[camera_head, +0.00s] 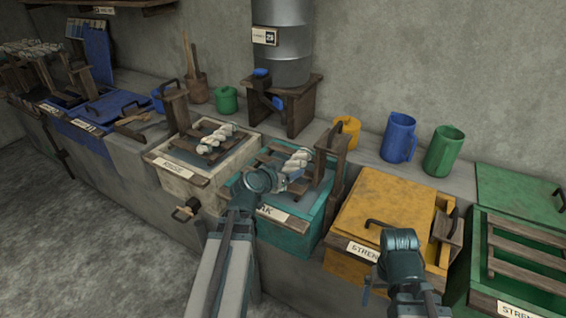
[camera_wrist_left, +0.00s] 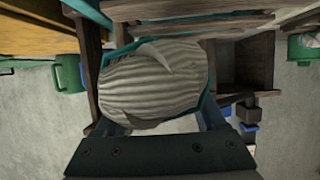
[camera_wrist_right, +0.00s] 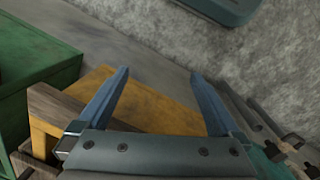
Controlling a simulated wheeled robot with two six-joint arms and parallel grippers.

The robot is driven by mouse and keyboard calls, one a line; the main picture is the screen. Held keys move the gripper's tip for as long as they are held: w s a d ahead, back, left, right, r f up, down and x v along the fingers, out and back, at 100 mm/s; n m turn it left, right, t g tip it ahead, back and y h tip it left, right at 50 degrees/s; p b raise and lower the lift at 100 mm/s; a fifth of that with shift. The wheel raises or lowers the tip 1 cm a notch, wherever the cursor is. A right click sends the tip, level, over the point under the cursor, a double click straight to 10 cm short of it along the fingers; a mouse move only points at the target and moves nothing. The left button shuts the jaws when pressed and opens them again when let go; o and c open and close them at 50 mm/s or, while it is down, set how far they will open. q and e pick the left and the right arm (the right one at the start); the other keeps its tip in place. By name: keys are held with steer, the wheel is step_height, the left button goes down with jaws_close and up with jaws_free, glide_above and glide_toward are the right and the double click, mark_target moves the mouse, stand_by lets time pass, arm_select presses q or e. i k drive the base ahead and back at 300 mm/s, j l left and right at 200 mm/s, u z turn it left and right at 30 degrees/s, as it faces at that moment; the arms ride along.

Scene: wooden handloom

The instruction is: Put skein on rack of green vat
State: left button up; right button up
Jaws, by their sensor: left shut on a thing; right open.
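A pale twisted skein (camera_head: 299,160) is at the rack of the teal vat (camera_head: 290,232). My left gripper (camera_head: 284,182) is shut on this skein, which fills the space between the fingers in the left wrist view (camera_wrist_left: 152,80). Whether the skein still touches the rack is unclear. The green vat (camera_head: 482,268) stands at the far right, with bare wooden slats (camera_head: 525,258) as its rack. My right gripper (camera_wrist_right: 159,75) is open and empty, beside the yellow vat (camera_wrist_right: 150,103); its fingers are mostly hidden in the head view.
The yellow vat's lid (camera_head: 385,205) is shut, between the teal and green vats. Another pale skein (camera_head: 218,138) lies on the white vat's rack (camera_head: 195,155). Yellow, blue (camera_head: 399,137) and green (camera_head: 444,150) jugs stand on the ledge behind. A green lid (camera_head: 520,195) lies behind the green vat.

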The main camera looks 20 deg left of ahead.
mark_target(511, 245)
steer(key=l+u, duration=0.1)
steer(key=u, duration=0.3)
steer(key=l+u, duration=0.1)
steer(key=u, duration=0.65)
steer(key=k+l+u, duration=0.1)
steer(key=u, duration=0.25)
steer(key=k+l+u, duration=0.2)
steer(key=k+u, duration=0.15)
steer(key=u, duration=0.15)
steer(key=k+l+z, duration=0.1)
steer(key=k+z, duration=0.25)
steer(key=k, duration=0.2)
steer(key=k+z, duration=0.1)
steer(key=z, duration=0.35)
steer(key=l+z, duration=0.15)
steer(key=z, duration=0.3)
steer(key=k+l+z, duration=0.1)
steer(key=z, duration=0.3)
steer(key=l+z, duration=0.15)
steer(key=z, duration=0.3)
steer(key=l+z, duration=0.15)
steer(key=z, duration=0.3)
steer(key=i+l, duration=0.1)
steer(key=l, duration=0.15)
steer(key=i+l, duration=0.1)
steer(key=l+z, duration=0.05)
steer(key=l, duration=0.05)
